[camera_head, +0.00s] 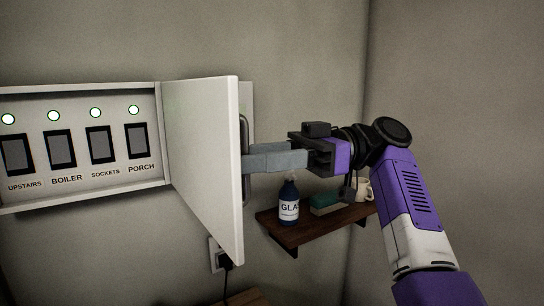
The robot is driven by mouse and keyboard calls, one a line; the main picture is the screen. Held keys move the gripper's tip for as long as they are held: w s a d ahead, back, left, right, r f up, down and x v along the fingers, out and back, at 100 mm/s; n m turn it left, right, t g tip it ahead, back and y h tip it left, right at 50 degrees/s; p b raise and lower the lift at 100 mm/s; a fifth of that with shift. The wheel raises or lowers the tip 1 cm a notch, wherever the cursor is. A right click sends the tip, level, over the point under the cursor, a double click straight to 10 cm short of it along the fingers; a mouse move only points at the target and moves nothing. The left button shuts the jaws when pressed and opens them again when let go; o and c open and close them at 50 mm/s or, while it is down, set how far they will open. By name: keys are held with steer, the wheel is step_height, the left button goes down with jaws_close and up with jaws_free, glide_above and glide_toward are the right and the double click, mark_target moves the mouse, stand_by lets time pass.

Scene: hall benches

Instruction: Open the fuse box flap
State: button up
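The fuse box (80,194) is on the wall at the left, with its inside in view. Its white flap (205,150) is hinged at the right side of the box and stands swung well out from it. A dark upright handle (244,131) is on the flap's outer face, partly hidden by the flap's edge and my fingers. My gripper (256,160) reaches in from the right, its grey fingers close together around the handle. The fingertips are partly hidden.
Inside the box are several dark switches (61,149) with lit green-white lamps above. A wooden shelf (290,234) below my gripper holds a blue bottle (289,203), a green block (324,204) and a pale mug (364,190). A wall socket (214,254) with a plug is below the flap.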

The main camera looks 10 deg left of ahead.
steer(key=v, duration=0.7)
steer(key=shift+b, duration=0.4)
